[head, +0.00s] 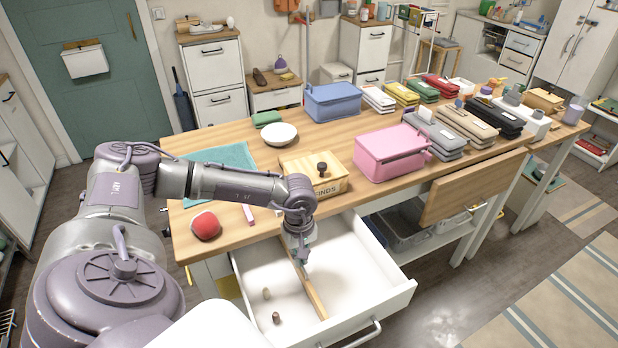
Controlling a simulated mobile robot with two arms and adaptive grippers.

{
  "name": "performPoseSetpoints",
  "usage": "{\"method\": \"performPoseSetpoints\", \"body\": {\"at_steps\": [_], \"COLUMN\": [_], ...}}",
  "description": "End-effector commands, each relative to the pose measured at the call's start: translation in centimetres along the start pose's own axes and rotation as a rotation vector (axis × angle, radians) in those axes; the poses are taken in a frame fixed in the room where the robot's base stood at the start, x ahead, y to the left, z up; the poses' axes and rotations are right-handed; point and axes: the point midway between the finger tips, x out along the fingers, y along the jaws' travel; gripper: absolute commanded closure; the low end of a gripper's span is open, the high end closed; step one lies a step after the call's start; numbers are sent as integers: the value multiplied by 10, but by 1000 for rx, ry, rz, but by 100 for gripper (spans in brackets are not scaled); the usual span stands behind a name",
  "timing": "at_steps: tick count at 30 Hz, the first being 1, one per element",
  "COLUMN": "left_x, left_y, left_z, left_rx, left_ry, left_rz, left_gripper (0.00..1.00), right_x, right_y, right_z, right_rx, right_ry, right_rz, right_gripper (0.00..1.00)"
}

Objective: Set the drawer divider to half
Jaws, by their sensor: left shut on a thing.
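The white drawer (362,283) is pulled open under the wooden table. A thin wooden divider (316,301) stands inside it, running from back to front, with floor showing on both sides. The divider sits near the middle of the drawer's width. My left gripper (302,262) reaches down into the drawer from above and is shut on the divider near its back part. The gripper hides that part of the divider. My right gripper is not in view.
Two small pegs, one pale (266,293) and one brown (276,317), are in the drawer left of the divider. The drawer's right side is bare.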

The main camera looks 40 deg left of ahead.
Motion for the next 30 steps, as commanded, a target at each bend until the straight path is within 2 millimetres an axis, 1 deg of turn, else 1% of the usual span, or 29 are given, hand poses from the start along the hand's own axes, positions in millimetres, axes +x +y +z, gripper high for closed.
{"method": "performPoseSetpoints", "body": {"at_steps": [5, 6, 8, 9, 10, 17, 20, 23, 25, 30], "left_x": [0, 0, 0, 0, 0, 0, -3, -14, -26, -63], "left_y": [0, 1, 1, 1, 1, 1, 1, 2, 2, 1], "left_z": [0, 0, 0, 0, 0, 0, 0, -1, -1, -1], "left_rx": [1, 1, 1, 1, 1, 1, 1, 0, 0, 1], "left_ry": [0, 0, 0, 0, 0, 0, 0, 0, 1, 2], "left_rz": [0, 0, 0, 0, 1, 1, 2, 4, 4, 4], "left_gripper": [100, 86, 76, 69, 67, 67, 67, 67, 67, 67], "right_x": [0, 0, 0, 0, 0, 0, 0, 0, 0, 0], "right_y": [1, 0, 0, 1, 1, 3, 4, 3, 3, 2], "right_z": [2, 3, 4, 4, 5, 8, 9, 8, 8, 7], "right_rx": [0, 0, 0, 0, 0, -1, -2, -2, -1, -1], "right_ry": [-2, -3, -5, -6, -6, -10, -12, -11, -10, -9], "right_rz": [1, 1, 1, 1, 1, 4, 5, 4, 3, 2], "right_gripper": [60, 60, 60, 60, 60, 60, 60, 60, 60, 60]}}
